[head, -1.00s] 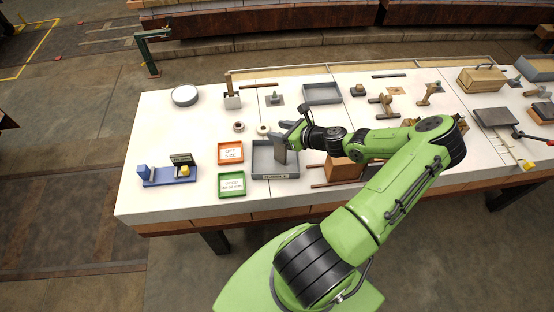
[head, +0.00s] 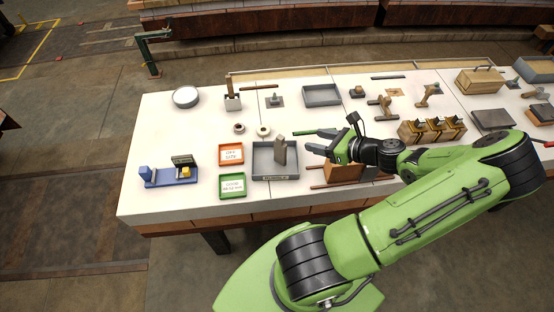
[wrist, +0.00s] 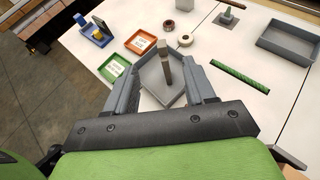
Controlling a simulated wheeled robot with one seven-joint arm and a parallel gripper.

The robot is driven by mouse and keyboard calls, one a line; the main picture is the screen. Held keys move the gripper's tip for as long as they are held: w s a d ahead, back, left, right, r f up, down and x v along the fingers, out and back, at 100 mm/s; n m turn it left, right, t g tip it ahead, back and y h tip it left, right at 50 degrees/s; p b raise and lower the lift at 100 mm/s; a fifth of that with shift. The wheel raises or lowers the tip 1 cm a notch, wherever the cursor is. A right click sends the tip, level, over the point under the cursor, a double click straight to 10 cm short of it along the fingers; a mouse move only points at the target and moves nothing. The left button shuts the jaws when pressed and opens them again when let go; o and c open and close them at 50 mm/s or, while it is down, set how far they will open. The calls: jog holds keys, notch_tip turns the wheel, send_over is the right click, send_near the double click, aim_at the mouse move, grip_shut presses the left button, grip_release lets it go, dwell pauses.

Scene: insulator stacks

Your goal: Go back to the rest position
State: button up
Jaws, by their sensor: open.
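My gripper (head: 316,141) is open and empty above the white table, to the right of the grey tray (head: 258,172). A grey upright block (head: 280,151) stands in that tray, apart from my fingers in the head view. In the wrist view, my open gripper's (wrist: 166,88) two grey fingers frame the tray (wrist: 151,78) and the block (wrist: 163,66) beyond them. My green arm reaches in from the right side of the head view.
An orange tray (head: 231,153) and a green tray (head: 232,186) lie left of the grey tray. A brown box (head: 343,173) and wooden rods sit below my gripper. A wooden rack (head: 432,131) stands right. A green rod (head: 303,134) lies behind my fingers.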

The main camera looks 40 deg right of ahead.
jog(key=shift+s+r, duration=0.1)
jog(key=shift+s, duration=0.1)
dwell(0.4)
jog(key=w+a+r+n+g, duration=0.25)
jog(key=a+n+g, duration=0.25)
jog(key=a+n, duration=0.3)
jog(key=w+a+r+n+g, duration=0.1)
jog(key=a+r+n+g, duration=0.35)
jog(key=a+n, duration=0.35)
jog(key=s+a+r+n+t+h, duration=0.2)
jog(key=s+a+r+n, duration=0.7)
jog(key=n, duration=0.8)
jog(key=a+r, duration=0.3)
jog(key=r, duration=0.2)
jog(key=shift+s+a+n, duration=0.3)
jog(key=shift+a+n, duration=0.1)
jog(key=shift+s+d+t, duration=0.1)
jog(key=shift+t, duration=0.15)
